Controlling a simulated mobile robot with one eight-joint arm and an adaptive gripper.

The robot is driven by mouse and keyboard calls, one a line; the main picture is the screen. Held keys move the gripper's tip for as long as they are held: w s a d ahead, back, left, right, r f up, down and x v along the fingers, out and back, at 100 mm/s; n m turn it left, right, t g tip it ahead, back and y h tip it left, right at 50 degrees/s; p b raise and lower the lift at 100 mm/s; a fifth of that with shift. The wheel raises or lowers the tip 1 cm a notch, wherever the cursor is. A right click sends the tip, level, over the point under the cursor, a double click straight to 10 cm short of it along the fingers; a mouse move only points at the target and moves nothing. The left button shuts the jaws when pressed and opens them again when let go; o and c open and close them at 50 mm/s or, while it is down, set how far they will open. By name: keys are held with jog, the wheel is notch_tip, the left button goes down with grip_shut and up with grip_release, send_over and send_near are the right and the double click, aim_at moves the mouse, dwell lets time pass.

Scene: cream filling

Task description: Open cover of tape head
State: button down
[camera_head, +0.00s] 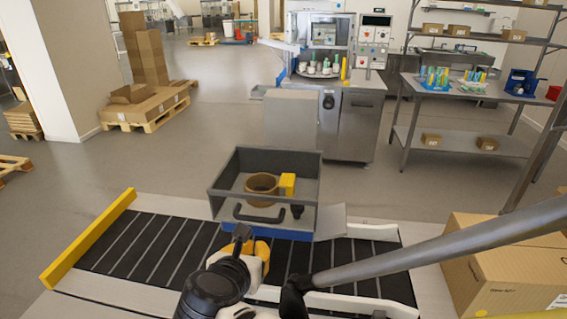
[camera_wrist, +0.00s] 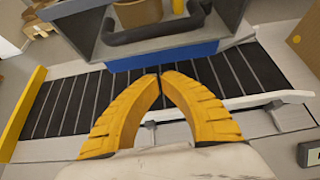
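The tape head (camera_head: 225,197) is a grey box above the conveyor, its top looking open from here. Inside it are a brown tape roll (camera_head: 262,176), a yellow part (camera_head: 287,184) and a small black knob (camera_head: 297,211). A black bar handle (camera_head: 258,216) runs along its near side; the handle also shows at the top of the wrist view (camera_wrist: 155,31). I cannot clearly make out the cover's edges. My gripper (camera_wrist: 160,75) has yellow fingers whose tips meet, with nothing between them. It is on the near side of the tape head, apart from the handle.
The black-slatted conveyor (camera_head: 150,245) lies below, with a yellow rail (camera_head: 90,238) at left. A blue strip (camera_wrist: 160,57) edges the tape head. A grey pole (camera_head: 440,245) crosses the right side near a cardboard box (camera_head: 520,275).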

jog(key=r+p, duration=0.2)
jog(key=w+r+p, duration=0.1)
jog(key=r+p, duration=0.1)
dwell(0.3)
